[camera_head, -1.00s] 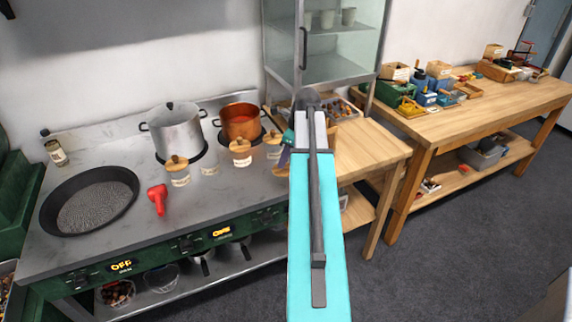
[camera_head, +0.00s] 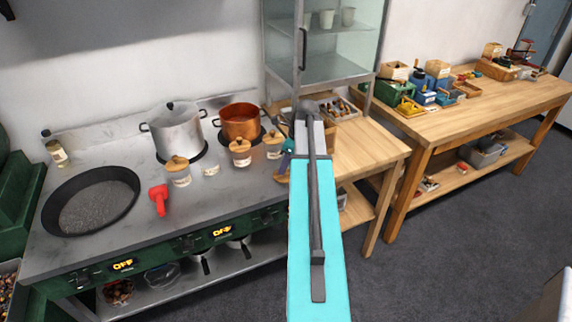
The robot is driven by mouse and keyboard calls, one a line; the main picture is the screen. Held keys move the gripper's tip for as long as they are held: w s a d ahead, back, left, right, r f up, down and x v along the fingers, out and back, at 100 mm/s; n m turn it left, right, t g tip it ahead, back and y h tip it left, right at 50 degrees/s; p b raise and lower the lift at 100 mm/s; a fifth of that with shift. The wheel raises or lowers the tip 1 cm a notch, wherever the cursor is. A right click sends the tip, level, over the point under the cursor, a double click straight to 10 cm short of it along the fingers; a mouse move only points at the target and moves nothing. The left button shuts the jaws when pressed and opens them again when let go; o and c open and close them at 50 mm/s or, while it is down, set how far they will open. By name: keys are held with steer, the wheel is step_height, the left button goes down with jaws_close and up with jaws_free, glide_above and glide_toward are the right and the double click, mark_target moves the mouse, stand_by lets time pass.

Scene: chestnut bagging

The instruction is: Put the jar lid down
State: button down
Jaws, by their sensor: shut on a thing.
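My gripper (camera_head: 285,158) is at the right end of the steel counter, mostly hidden behind my turquoise arm. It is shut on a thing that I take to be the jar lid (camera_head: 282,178). Only a small tan, wood-coloured sliver of it shows, low beside the arm. I cannot tell whether it touches the counter. A small glass jar with no wooden lid (camera_head: 210,169) stands on the counter to the left. Jars with wooden lids stand near it: one on its left (camera_head: 179,173) and two on its right (camera_head: 240,153) (camera_head: 273,146).
A steel pot (camera_head: 178,130) and a copper pot (camera_head: 239,122) stand behind the jars. A black pan (camera_head: 92,200) and a red tool (camera_head: 159,198) are at the left. A wooden table (camera_head: 365,150) adjoins the counter's right end, below a glass cabinet (camera_head: 325,45).

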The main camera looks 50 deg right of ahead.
steer(key=c, duration=1.6)
jaws_free()
steer(key=shift+f, duration=0.1)
steer(key=shift+c, duration=0.2)
steer(key=b+v, duration=0.2)
steer(key=v, duration=1)
